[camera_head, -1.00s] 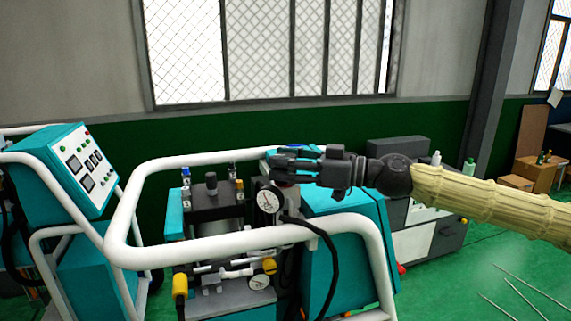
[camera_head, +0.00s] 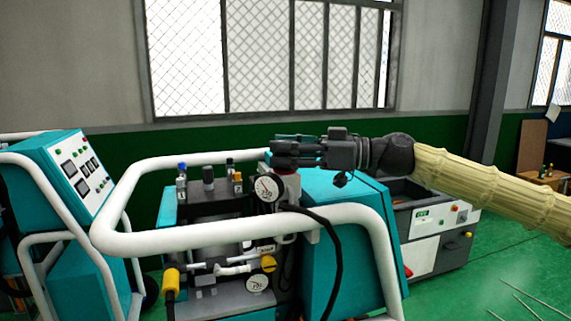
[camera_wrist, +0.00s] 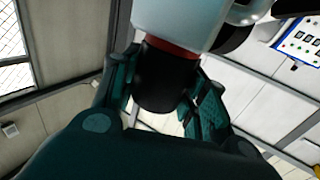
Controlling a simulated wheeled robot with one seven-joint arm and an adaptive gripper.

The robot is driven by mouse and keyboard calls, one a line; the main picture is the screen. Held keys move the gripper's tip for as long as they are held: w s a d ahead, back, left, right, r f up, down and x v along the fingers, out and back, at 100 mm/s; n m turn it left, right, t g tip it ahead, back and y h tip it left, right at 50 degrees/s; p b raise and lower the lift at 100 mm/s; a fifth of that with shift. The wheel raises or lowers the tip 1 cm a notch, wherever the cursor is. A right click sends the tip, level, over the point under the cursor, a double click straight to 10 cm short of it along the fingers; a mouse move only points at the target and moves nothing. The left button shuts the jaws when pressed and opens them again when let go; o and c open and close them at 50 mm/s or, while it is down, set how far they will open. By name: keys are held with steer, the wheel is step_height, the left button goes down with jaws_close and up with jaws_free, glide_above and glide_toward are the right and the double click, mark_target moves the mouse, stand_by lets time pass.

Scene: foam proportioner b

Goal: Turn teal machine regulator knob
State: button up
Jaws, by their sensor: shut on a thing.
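The teal machine (camera_head: 345,215) stands in front of me, with a white tube frame around it. In the wrist view, the black regulator knob (camera_wrist: 167,78) is between the two fingers of my gripper (camera_wrist: 163,95), which is shut on it. A red ring (camera_wrist: 172,47) and a pale grey regulator body (camera_wrist: 190,20) adjoin the knob. In the head view, my gripper (camera_head: 284,152) reaches in from the right, level, just above the gauge (camera_head: 267,187).
The white frame rail (camera_head: 250,229) runs across the front, below my gripper. A second teal cabinet with a control panel (camera_head: 85,172) stands at left. A black hose (camera_head: 335,245) hangs beside the gauge. A grey machine (camera_head: 435,235) stands behind at right.

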steer(key=shift+r, duration=0.1)
stand_by(0.3)
steer(key=o, duration=1)
steer(key=shift+d, duration=0.1)
steer(key=d, duration=0.4)
steer(key=s+d, duration=0.1)
steer(key=d, duration=0.7)
steer(key=shift+s, duration=0.2)
